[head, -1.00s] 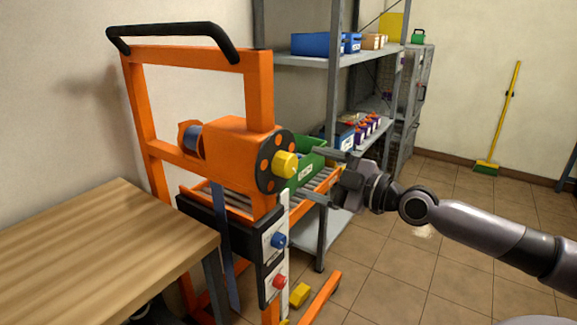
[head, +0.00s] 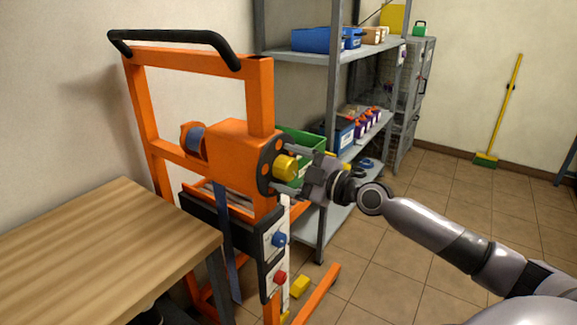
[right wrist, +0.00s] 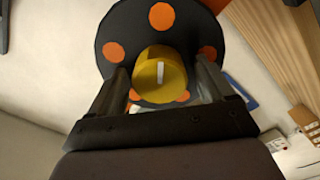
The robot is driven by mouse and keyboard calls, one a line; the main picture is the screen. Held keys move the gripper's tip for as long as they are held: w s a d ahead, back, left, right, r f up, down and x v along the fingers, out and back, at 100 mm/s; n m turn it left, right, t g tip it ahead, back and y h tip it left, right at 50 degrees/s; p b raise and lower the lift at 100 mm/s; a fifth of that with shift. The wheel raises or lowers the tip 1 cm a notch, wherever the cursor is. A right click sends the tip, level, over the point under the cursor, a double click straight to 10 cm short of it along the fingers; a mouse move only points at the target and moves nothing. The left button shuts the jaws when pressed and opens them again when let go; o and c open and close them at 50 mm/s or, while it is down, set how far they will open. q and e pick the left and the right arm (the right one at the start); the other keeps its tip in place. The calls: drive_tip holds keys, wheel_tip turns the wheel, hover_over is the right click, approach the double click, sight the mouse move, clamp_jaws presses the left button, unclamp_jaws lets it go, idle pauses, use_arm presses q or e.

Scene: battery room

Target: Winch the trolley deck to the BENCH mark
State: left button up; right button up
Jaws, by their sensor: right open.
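The orange trolley (head: 258,95) stands beside the wooden bench. Its winch has a black disc with orange dots (head: 266,160) and a yellow hub knob (head: 285,168). My right gripper (head: 287,170) is open, with its fingers on either side of the knob. In the right wrist view the yellow knob (right wrist: 160,75) with a white line lies between the two finger tips, in front of the disc (right wrist: 128,30). Contact cannot be told. The deck (head: 232,196) is partly hidden behind the winch post. My left gripper is not in view.
The wooden bench (head: 110,235) is at the left front. A green bin (head: 305,142) stands behind the winch. A grey shelf rack (head: 335,120) with boxes is behind.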

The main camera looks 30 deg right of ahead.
drive_tip(key=c, duration=1)
drive_tip(key=shift+m, duration=0.5)
